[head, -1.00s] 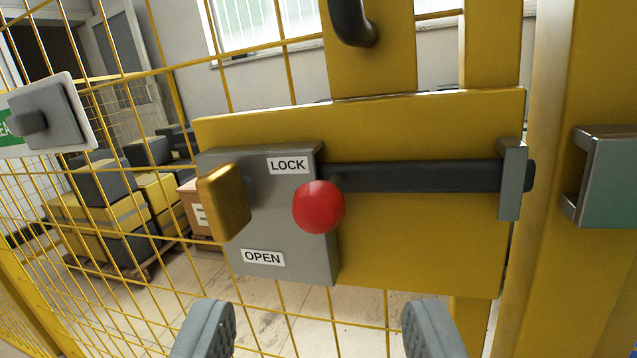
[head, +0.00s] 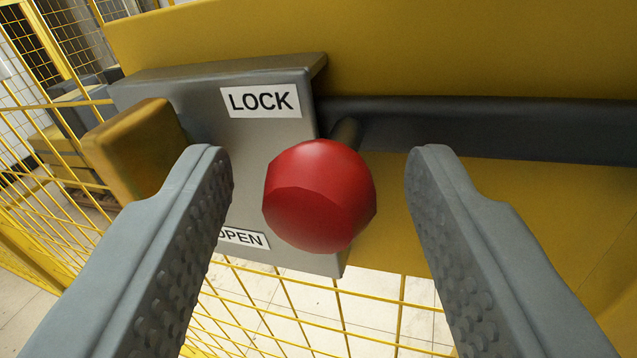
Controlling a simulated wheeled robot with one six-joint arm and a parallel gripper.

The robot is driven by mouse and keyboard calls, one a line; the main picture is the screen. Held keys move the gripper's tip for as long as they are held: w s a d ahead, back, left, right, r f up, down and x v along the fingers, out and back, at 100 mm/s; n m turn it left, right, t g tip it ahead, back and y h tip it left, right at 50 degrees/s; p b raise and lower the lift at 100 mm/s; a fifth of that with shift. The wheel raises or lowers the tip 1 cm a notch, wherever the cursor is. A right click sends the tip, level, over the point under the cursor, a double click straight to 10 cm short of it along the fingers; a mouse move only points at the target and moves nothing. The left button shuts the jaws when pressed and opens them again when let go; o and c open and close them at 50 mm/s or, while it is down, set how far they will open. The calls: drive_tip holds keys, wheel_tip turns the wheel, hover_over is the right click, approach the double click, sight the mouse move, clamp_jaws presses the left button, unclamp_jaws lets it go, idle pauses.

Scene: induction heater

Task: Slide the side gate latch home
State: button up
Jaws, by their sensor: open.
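The latch's red ball knob (head: 320,195) sits just right of the picture's middle, on a short dark stem from the dark bolt bar (head: 480,128). The bar runs right along the yellow gate plate (head: 450,50) and out of view. A grey latch housing (head: 230,150) behind the knob carries a LOCK label (head: 261,101) and a partly hidden OPEN label (head: 243,238). My gripper (head: 315,165) is open, with one finger on each side of the knob. Both fingers look clear of it. The bar's far end and its receiver are out of view.
Yellow mesh fencing (head: 300,300) lies below and to the left. Stacked boxes (head: 65,155) stand beyond the fence.

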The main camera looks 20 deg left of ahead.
sight(517, 135)
clamp_jaws()
drive_tip(key=shift+s+d, duration=0.2)
drive_tip(key=shift+d, duration=1.35)
drive_tip(key=shift+s+d, duration=0.15)
drive_tip(key=shift+d, duration=1.4)
unclamp_jaws()
drive_tip(key=shift+d, duration=0.2)
drive_tip(key=v, duration=1.7)
drive_tip(key=shift+s, duration=0.25)
drive_tip(key=shift+r, duration=0.1)
